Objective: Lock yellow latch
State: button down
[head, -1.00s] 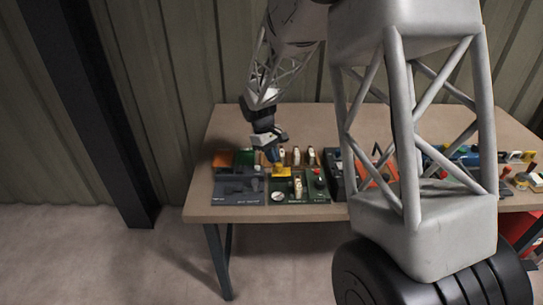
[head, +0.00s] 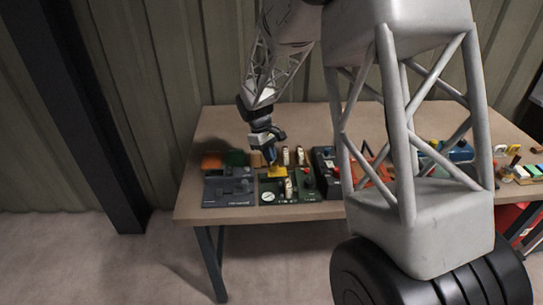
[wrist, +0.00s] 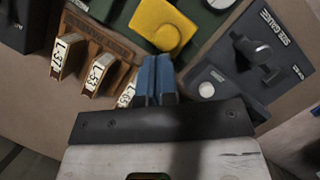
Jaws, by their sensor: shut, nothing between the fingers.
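The yellow latch (wrist: 163,24) is a flat yellow plate with a rounded knob-like end, mounted on a dark green panel (wrist: 205,18). In the head view the latch (head: 277,171) shows at the back of that panel, just below my gripper (head: 271,159). In the wrist view my gripper's blue fingers (wrist: 155,76) are shut together and empty. Their tips appear right beside the latch's rounded edge; I cannot tell whether they touch it. Part of the panel is hidden behind the hand.
Wooden blocks labelled L-31 (wrist: 67,55), L-53 (wrist: 99,75) and L-65 (wrist: 128,92) stand left of the fingers in the wrist view. A grey size gauge panel (wrist: 240,80) with a dark knob lies to the right. Other devices crowd the table (head: 320,118).

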jog(key=shift+w+a, duration=0.35)
jog(key=w+a+v, duration=0.1)
jog(key=v, duration=1)
jog(key=shift+f, duration=0.3)
jog(key=shift+r, duration=0.1)
